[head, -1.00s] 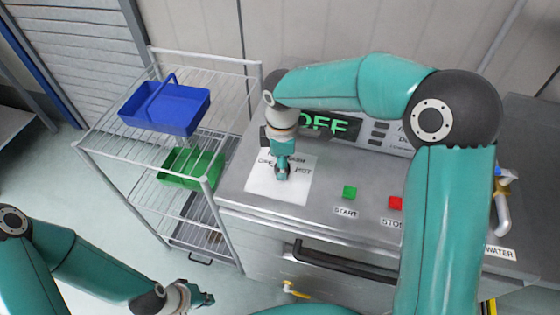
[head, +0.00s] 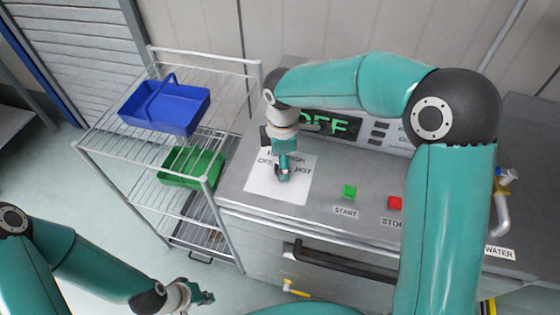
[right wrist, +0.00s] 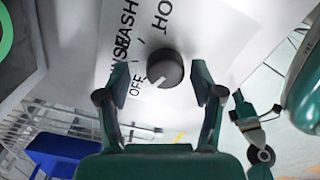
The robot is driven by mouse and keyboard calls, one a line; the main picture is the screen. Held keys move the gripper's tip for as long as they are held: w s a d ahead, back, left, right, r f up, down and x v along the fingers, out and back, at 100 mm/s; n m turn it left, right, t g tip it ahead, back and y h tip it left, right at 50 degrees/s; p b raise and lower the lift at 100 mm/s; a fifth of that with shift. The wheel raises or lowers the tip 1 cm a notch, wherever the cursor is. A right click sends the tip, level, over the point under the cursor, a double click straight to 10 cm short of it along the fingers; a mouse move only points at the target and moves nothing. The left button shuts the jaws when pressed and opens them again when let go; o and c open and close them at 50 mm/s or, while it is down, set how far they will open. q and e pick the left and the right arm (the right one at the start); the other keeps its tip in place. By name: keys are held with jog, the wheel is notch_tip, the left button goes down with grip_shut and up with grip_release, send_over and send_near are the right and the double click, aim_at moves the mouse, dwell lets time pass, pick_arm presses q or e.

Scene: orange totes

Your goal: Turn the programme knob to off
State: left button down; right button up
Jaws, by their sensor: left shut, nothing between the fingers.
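The programme knob (right wrist: 165,68) is a dark round knob on a white label plate (head: 262,186) at the left of the machine top. In the right wrist view its white mark points to the lower left, towards the printed OFF. My right gripper (head: 283,174) is over the plate and hides the knob in the head view. In the right wrist view its two fingers (right wrist: 162,85) stand apart on either side of the knob, with gaps showing. My left gripper (head: 204,298) is shut and empty, low in front of the machine.
A green-lit display (head: 335,125), partly hidden by my right arm, shows OFF letters. A green START button (head: 349,191) and a red button (head: 395,203) lie right of the plate. A wire rack (head: 110,150) with a blue basket (head: 180,110) and green basket (head: 190,167) stands left.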

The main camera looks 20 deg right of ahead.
jog(key=shift+s, duration=0.1)
notch_tip(320, 180, up, 12)
dwell(0.6)
jog(key=shift+f, duration=0.1)
dwell(0.3)
